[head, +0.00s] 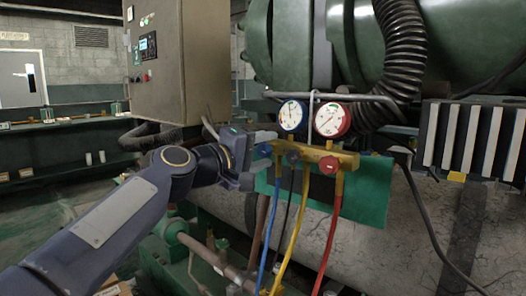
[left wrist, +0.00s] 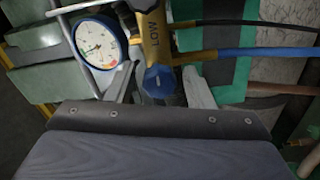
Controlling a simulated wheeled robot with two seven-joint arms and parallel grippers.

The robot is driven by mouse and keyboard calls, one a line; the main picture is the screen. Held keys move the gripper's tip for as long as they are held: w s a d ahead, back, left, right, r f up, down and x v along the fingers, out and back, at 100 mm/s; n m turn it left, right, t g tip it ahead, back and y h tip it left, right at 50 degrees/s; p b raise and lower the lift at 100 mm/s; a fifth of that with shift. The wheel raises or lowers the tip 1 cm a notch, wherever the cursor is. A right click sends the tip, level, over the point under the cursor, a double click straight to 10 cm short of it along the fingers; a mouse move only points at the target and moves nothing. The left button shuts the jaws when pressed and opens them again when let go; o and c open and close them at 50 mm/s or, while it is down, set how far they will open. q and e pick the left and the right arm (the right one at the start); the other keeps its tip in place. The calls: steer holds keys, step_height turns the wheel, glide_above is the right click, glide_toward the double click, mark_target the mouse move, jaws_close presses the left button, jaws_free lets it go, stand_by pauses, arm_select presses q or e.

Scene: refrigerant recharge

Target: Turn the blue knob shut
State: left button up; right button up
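The blue knob (head: 264,149) sticks out of the left end of the yellow manifold (head: 316,153) in the head view. In the left wrist view the knob (left wrist: 159,81) is in the middle, below the yellow body marked "LOW". My left gripper (head: 262,151) is at the knob, and its fingers also show in the left wrist view (left wrist: 160,86). One finger is on each side of the knob, with gaps visible, so it is open around the knob. My right gripper is in neither view.
A blue-rimmed gauge (head: 292,116) and a red-rimmed gauge (head: 332,119) stand above the manifold. A red knob (head: 329,164) is on its right. Blue (head: 271,228), yellow (head: 294,235) and red (head: 328,246) hoses hang below. A grey control cabinet (head: 185,60) stands behind my left arm.

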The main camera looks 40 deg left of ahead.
arm_select(q)
steer(key=s+p, duration=0.1)
steer(key=s, duration=0.6)
steer(key=shift+s+a, duration=0.35)
steer(key=shift+s, duration=0.05)
stand_by(0.4)
steer(key=s+d+f+m+g+h, duration=0.1)
steer(key=s+d+f+m+g, duration=0.4)
steer(key=f, duration=0.7)
steer(key=s+d+f+m+g, duration=0.35)
steer(key=d+f, duration=0.35)
steer(key=f, duration=0.5)
steer(key=s+d+f+m+g+h, duration=0.1)
steer(key=s+d+f+m+g, duration=0.4)
steer(key=f, duration=0.8)
step_height(320, 180, up, 32)
steer(key=d+t+p, duration=0.1)
steer(key=p, duration=3.1)
steer(key=shift+s+r+n, duration=0.25)
steer(key=shift+s+n, duration=0.05)
steer(key=shift+n, duration=0.05)
